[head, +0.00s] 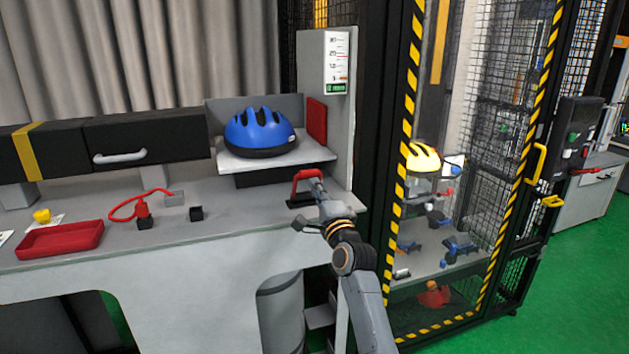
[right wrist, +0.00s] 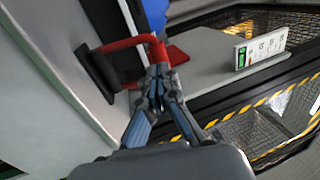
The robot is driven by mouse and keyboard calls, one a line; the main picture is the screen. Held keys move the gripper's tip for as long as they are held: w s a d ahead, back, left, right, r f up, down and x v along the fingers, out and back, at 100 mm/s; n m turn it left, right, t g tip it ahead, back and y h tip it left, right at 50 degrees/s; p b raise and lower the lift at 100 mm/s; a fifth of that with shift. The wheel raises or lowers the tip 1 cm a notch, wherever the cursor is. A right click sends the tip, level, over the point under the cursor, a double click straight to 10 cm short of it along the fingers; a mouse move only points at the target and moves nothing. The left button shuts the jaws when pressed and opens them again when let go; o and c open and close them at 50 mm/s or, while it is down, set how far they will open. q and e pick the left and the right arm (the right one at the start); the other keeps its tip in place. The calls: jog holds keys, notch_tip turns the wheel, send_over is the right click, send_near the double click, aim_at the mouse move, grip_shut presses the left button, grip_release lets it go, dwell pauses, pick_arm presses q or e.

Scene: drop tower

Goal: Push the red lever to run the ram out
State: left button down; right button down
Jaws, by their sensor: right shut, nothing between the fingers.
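The red lever (head: 304,174) is a bent red handle on a dark base at the right end of the grey bench, below the helmet shelf. It also shows in the right wrist view (right wrist: 124,43), its red end just beyond my fingertips. My right gripper (head: 317,184) is shut and empty, at the right side of the lever. In the right wrist view its fingertips (right wrist: 158,76) meet or nearly meet the red end; I cannot tell if they touch. A red plate (head: 316,121) stands upright beside the shelf; I cannot tell whether it is the ram. My left gripper is not in view.
A blue helmet (head: 260,132) sits on the grey shelf (head: 310,153) above the lever. A scale panel (head: 337,62) rises behind. The striped cage (head: 408,110) stands close right of my arm. A red tray (head: 62,239) and small items lie left on the bench.

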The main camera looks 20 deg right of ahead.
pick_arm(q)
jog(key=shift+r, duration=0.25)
pick_arm(e)
jog(key=shift+x, duration=0.75)
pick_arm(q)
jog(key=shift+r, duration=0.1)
